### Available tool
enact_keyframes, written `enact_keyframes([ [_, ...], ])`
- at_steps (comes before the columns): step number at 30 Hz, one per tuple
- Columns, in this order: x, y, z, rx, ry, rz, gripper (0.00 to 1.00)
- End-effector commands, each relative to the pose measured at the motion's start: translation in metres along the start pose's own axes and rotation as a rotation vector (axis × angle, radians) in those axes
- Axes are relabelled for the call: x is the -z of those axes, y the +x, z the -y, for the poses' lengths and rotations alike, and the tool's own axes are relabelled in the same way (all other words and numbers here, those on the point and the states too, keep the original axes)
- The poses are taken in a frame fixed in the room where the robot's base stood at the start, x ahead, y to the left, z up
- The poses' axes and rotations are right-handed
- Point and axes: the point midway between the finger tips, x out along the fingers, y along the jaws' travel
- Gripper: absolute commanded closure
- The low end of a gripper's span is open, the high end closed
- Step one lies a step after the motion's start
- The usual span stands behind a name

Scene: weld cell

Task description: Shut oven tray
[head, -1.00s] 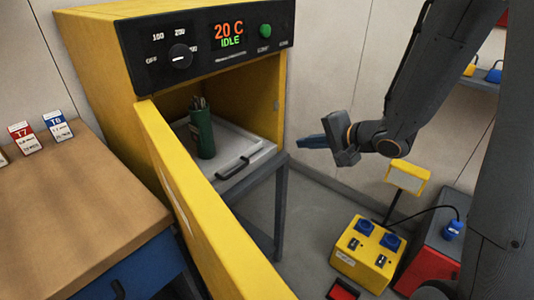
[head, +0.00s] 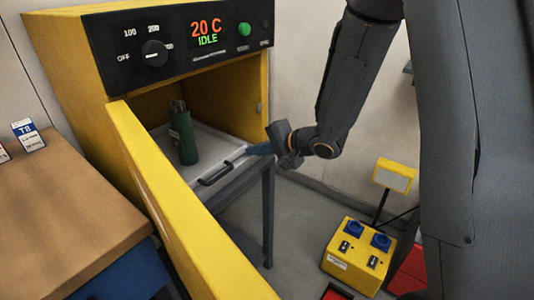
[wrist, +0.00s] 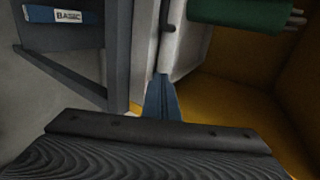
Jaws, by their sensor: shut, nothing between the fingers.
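The oven tray (head: 228,154) is a light grey sheet with a black handle (head: 215,174) at its front; it reaches out past the oven mouth. A green canister (head: 183,137) holding several rods stands on it. The yellow oven (head: 75,60) has its door (head: 180,200) swung open. My gripper (head: 258,149) has its blue fingers shut and empty at the tray's front right corner; I cannot tell whether they touch it. In the wrist view the fingertips (wrist: 162,82) are beside the tray (wrist: 187,45), with the canister (wrist: 238,12) at upper right.
A wooden-topped bench (head: 60,205) stands at left with a labelled box (head: 28,134) on it. A yellow socket box (head: 358,255) is on the floor at right. A dark grey stand (head: 268,215) is under the oven side.

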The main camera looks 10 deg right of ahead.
Motion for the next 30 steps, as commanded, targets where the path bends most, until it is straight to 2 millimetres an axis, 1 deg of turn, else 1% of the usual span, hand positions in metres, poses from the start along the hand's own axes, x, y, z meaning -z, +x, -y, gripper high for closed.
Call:
enact_keyframes([
  [1,0.000,0.005,0.003,0.000,-0.002,0.001,1.00],
  [6,0.000,0.012,0.007,-0.001,-0.001,0.000,1.00],
  [17,0.000,0.014,0.008,0.000,-0.001,0.000,1.00],
  [20,0.000,0.022,0.014,0.000,-0.001,0.002,1.00],
  [24,-0.001,0.041,0.026,-0.001,-0.001,0.002,1.00],
  [27,0.000,0.050,0.031,-0.001,0.000,0.001,1.00],
  [30,0.000,0.055,0.032,0.000,-0.001,0.001,1.00],
])
